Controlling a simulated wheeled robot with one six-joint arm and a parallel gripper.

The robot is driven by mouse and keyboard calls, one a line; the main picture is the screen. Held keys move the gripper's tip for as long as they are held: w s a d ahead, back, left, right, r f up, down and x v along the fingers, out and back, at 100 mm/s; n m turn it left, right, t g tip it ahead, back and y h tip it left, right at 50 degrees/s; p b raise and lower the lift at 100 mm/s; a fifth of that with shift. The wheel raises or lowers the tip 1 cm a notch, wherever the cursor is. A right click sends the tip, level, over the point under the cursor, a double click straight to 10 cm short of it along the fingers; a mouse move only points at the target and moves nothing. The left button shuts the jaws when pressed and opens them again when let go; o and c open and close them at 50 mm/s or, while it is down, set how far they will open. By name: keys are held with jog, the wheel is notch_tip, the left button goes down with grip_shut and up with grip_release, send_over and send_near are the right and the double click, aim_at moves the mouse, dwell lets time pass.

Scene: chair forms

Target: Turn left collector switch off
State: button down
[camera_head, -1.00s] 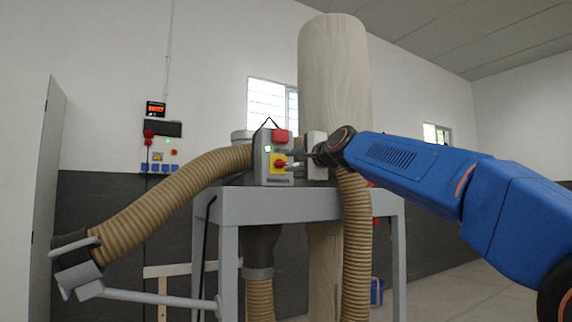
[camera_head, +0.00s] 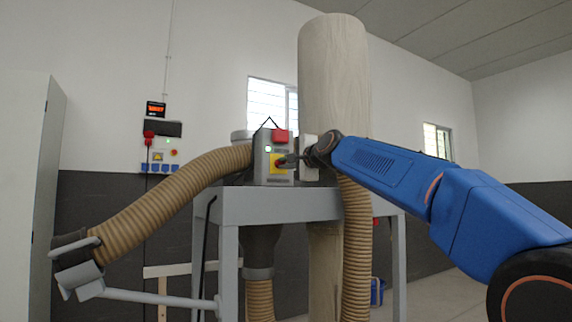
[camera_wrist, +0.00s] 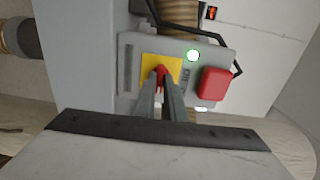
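The collector's grey switch box (camera_head: 262,168) stands on the grey frame. It carries a yellow plate (camera_wrist: 149,68) with a red rotary switch (camera_wrist: 161,70), a red push button (camera_wrist: 215,84) and a lit green lamp (camera_wrist: 193,56). In the head view my gripper (camera_head: 282,162) reaches the yellow plate from the right and largely covers the rotary switch. In the wrist view my gripper (camera_wrist: 162,80) has its two fingers close together, one on each side of the red switch, with red showing between the tips.
A ribbed brown hose (camera_head: 160,202) runs left from the collector, and another hose (camera_head: 357,250) hangs at right. A tall pale filter bag (camera_head: 335,75) rises behind. A black wire bracket (camera_wrist: 210,32) edges the switch box. A wall panel (camera_head: 162,153) is farther back.

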jog(key=shift+n, duration=0.3)
jog(key=n, duration=0.4)
jog(key=shift+n, duration=0.3)
jog(key=shift+f+n, duration=0.1)
jog(key=shift+n, duration=6.3)
jog(key=c, duration=1.8)
grip_release()
